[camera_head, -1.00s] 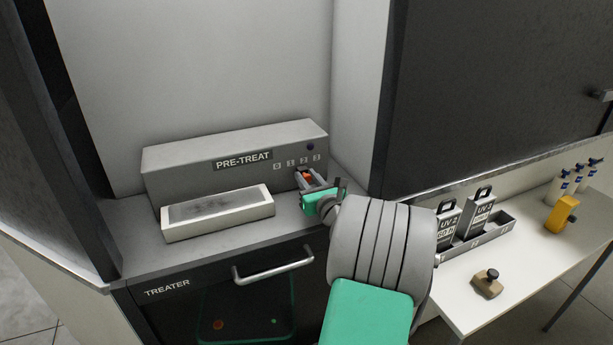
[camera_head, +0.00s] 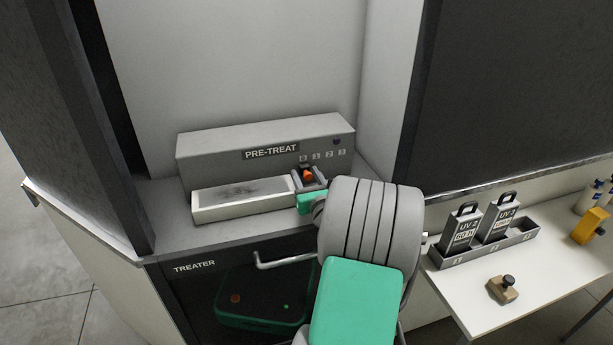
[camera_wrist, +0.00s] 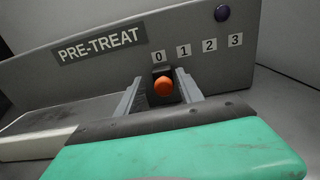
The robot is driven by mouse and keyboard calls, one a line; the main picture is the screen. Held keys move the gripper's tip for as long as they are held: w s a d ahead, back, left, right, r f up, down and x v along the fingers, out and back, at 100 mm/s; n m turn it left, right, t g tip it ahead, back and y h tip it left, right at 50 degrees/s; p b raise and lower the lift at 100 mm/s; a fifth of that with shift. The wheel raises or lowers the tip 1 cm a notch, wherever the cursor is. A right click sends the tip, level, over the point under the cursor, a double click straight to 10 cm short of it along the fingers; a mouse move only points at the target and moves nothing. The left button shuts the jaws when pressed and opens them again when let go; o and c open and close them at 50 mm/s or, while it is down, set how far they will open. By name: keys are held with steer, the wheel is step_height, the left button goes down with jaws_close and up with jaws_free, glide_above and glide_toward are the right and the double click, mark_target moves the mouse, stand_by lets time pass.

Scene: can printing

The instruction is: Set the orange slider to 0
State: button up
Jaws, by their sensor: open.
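The orange slider (camera_head: 308,175) is a rounded orange knob on a black block at the front of the grey PRE-TREAT unit (camera_head: 222,150). In the wrist view the slider (camera_wrist: 163,87) sits under the label 0 (camera_wrist: 158,57), slightly to its right and left of label 1. My gripper (camera_head: 309,172) is open, with one finger on each side of the knob. In the wrist view my gripper (camera_wrist: 159,77) shows the right finger closer to the knob than the left. Whether that finger touches it I cannot tell.
A white-framed tray (camera_head: 243,212) lies just left of my gripper. A purple button (camera_wrist: 222,13) is above the labels. The treater door handle (camera_head: 285,260) is below. Cabinet walls flank the recess. On the right table is a rack (camera_head: 482,248) with two UV cartridges.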

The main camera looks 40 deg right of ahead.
steer(key=b+v, duration=0.2)
steer(key=v, duration=0.6)
steer(key=shift+d, duration=0.1)
